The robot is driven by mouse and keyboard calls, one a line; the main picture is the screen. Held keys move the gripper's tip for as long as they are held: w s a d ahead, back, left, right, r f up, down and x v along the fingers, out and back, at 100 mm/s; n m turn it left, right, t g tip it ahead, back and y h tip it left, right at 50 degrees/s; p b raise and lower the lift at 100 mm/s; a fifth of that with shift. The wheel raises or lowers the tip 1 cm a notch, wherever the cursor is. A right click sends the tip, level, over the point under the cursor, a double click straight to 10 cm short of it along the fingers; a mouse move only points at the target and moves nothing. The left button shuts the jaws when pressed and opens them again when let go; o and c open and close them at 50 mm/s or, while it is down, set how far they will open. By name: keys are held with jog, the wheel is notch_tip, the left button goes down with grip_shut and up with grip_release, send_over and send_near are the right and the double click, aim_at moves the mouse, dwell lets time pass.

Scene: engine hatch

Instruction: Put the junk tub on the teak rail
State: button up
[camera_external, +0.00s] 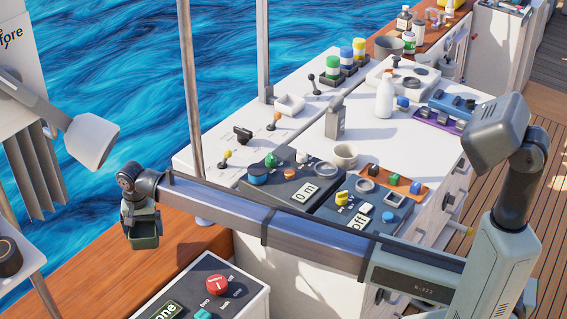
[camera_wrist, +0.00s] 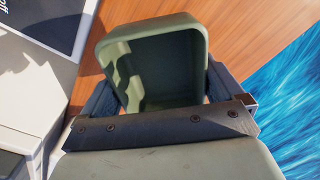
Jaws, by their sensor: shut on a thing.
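The junk tub (camera_external: 146,242) is a small dark green open box hanging below my gripper (camera_external: 141,214) at the left. In the wrist view the green tub (camera_wrist: 150,65) sits between the two fingers of my gripper (camera_wrist: 157,90), which is shut on it. Its inside looks empty where I can see it. The teak rail (camera_external: 92,272) is the orange-brown wooden strip along the water side. In the wrist view the teak rail (camera_wrist: 238,35) lies beneath the tub. Whether the tub touches the wood cannot be told.
A white console (camera_external: 235,302) with a red knob (camera_external: 216,285) stands right of the rail. A larger white counter (camera_external: 290,148) carries several switches, pots and bottles. Blue water (camera_external: 130,60) lies beyond the rail. The rail near the tub looks clear.

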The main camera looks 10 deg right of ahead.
aim_at(150, 256)
jog(key=shift+f, duration=4)
jog(key=shift+f, duration=0.15)
jog(key=o, duration=0.7)
jog(key=shift+o, duration=0.2)
notch_tip(150, 256, up, 12)
jog(key=shift+r, duration=0.15)
jog(key=shift+d, duration=0.15)
